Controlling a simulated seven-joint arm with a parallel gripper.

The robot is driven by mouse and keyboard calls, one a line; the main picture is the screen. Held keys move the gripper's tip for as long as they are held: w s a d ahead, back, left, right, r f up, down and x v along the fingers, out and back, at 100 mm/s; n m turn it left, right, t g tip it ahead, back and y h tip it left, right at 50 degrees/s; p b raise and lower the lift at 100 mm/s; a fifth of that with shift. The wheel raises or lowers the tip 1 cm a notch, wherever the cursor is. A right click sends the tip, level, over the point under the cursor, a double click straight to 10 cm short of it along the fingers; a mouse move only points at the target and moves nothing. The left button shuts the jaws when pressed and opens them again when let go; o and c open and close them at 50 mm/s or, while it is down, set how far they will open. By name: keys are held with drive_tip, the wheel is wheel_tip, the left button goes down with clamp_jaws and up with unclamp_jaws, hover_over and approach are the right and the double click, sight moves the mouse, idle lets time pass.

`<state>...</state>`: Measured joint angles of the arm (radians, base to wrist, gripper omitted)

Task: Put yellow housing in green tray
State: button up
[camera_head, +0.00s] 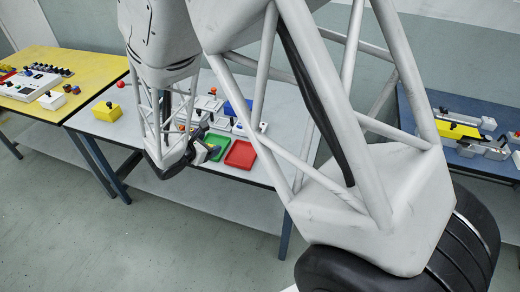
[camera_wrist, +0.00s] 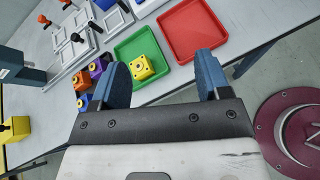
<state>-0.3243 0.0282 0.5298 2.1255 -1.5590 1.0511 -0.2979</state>
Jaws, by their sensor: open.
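The housing shows beyond and between the fingers, nearer the left one, with a gap to the right one. In the head view my gripper (camera_head: 206,153) is at the front edge of the green tray (camera_head: 217,142), and my arm hides part of this area.
A red tray (camera_wrist: 192,28) stands right beside the green one. Orange (camera_wrist: 81,80), purple (camera_wrist: 96,68) and blue (camera_wrist: 84,101) small blocks lie left of my gripper. A grey fixture with black knobs (camera_wrist: 75,38) is farther left. A large yellow box (camera_head: 106,112) stands at the table's left.

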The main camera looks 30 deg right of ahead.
drive_tip(key=s+d+r+m+g+y, duration=0.1)
drive_tip(key=s+d+r+m+g, duration=0.25)
drive_tip(key=s+r+m, duration=0.3)
drive_tip(key=s+d+r+m+g+y, duration=0.2)
drive_tip(key=s+d+r+m, duration=0.25)
drive_tip(key=s+r, duration=0.25)
drive_tip(key=s+a+r+m+y, duration=0.1)
drive_tip(key=s+r+m+y, duration=0.2)
drive_tip(key=s+r+m, duration=0.2)
drive_tip(key=s+a+r+m+t+y, duration=0.1)
drive_tip(key=s+r+m+y, duration=0.3)
drive_tip(key=s, duration=0.8)
drive_tip(key=shift+s+a+r+m+y, duration=0.3)
drive_tip(key=shift+a+r+m, duration=0.15)
drive_tip(key=shift+a+m, duration=0.5)
drive_tip(key=shift+d+t, duration=0.2)
drive_tip(key=shift+t, duration=0.05)
